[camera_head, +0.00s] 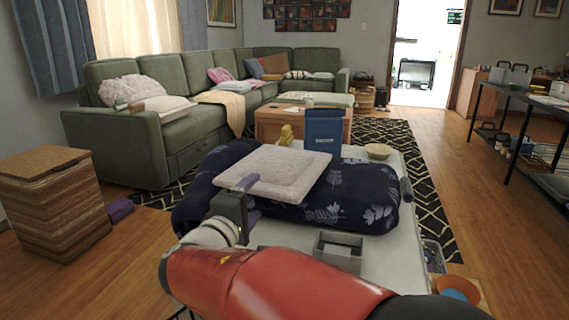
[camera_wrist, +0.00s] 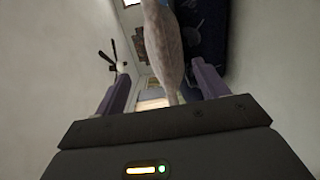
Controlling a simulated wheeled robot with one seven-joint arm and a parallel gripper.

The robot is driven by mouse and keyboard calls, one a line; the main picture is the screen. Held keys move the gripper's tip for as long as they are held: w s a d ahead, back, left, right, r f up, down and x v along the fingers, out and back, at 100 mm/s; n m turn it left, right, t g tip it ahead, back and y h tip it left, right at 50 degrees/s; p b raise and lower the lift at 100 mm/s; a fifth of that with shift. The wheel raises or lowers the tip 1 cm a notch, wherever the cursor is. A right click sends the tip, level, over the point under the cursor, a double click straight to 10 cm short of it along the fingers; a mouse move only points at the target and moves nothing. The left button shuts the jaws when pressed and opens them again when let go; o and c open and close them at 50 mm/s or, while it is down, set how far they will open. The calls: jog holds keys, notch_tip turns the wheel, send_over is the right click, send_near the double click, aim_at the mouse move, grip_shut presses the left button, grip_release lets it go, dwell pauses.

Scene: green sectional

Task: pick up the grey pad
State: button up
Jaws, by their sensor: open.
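The grey pad (camera_head: 275,170) is a pale, quilted, square cushion lying on a dark blue leaf-patterned bundle (camera_head: 345,205). My gripper (camera_head: 249,198) is at the pad's near left edge, with one purple finger above the edge and the other lower down. In the wrist view the pad (camera_wrist: 164,45) appears edge-on, between the two purple fingers of my open gripper (camera_wrist: 161,80). I see gaps on both sides of it, and cannot tell whether either finger touches it.
The bundle lies on a white table (camera_head: 385,255). A grey open box (camera_head: 338,252) stands close on the near side. A dark blue box (camera_head: 323,130), a yellow figure (camera_head: 286,135) and a shallow bowl (camera_head: 379,151) stand behind the pad. A green sectional (camera_head: 185,130) is beyond.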

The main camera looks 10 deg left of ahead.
aim_at(268, 186)
jog(key=w, duration=0.2)
jog(key=w+d, duration=0.1)
jog(key=w, duration=0.2)
jog(key=w+p, duration=0.1)
jog(key=w, duration=0.1)
jog(key=shift+w+d+f, duration=0.25)
jog(key=shift+d+f, duration=0.1)
jog(key=shift+f, duration=0.05)
jog(key=c, duration=0.8)
